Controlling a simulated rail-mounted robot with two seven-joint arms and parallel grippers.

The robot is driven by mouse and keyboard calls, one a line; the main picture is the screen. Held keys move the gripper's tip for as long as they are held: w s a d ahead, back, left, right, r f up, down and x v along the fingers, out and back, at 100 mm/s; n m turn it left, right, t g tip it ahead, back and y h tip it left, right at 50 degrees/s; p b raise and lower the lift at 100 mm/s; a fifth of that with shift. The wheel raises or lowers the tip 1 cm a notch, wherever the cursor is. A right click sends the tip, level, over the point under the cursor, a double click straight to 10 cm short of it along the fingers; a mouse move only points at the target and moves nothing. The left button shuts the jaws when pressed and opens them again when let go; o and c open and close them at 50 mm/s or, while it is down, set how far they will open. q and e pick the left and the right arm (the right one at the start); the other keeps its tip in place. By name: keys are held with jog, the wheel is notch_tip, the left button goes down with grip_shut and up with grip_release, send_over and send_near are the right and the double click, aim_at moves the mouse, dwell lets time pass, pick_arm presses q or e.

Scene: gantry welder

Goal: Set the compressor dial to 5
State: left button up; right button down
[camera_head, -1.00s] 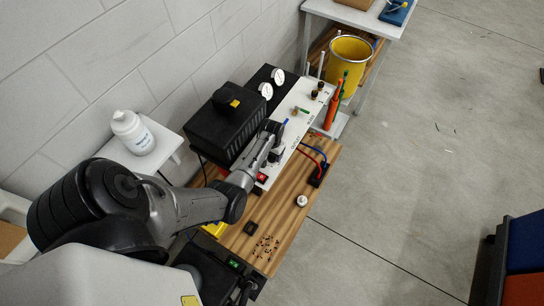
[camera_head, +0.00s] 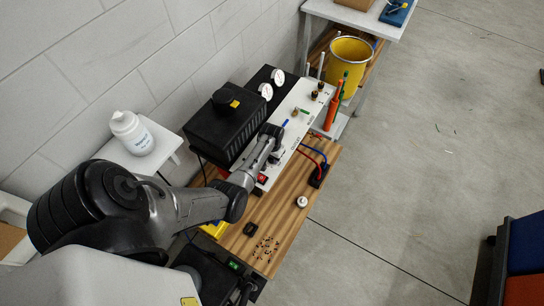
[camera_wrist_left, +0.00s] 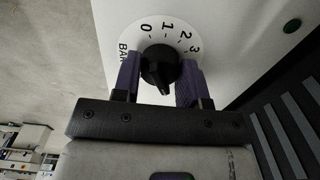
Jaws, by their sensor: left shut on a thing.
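The compressor's white panel (camera_head: 311,101) lies on the bench in the head view, with several small knobs and a red switch (camera_head: 262,178). My left arm reaches over it, and my left gripper (camera_wrist_left: 160,80) is at the panel. In the left wrist view its two purple-padded fingers stand either side of the black dial (camera_wrist_left: 160,66), shut on it. The round white scale (camera_wrist_left: 165,30) shows 0, 1, 2, 3 and part of "BAR"; higher numbers are hidden by the right finger. The knob's narrow end points down in that view. My right gripper is not in view.
A black box (camera_head: 225,125) and two white gauges (camera_head: 278,77) stand behind the panel. A yellow bucket (camera_head: 349,62) stands beyond, and a white bottle (camera_head: 131,131) is at the left.

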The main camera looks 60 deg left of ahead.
pick_arm(q)
jog(key=shift+c, duration=1)
jog(key=shift+r+n+p, duration=0.15)
jog(key=shift+n+p, duration=0.35)
jog(key=shift+n, duration=0.1)
jog(key=n+p, duration=0.1)
jog(key=n, duration=0.1)
jog(key=shift+n, duration=0.3)
jog(key=shift+n+p, duration=0.4)
jog(key=shift+n, duration=0.7)
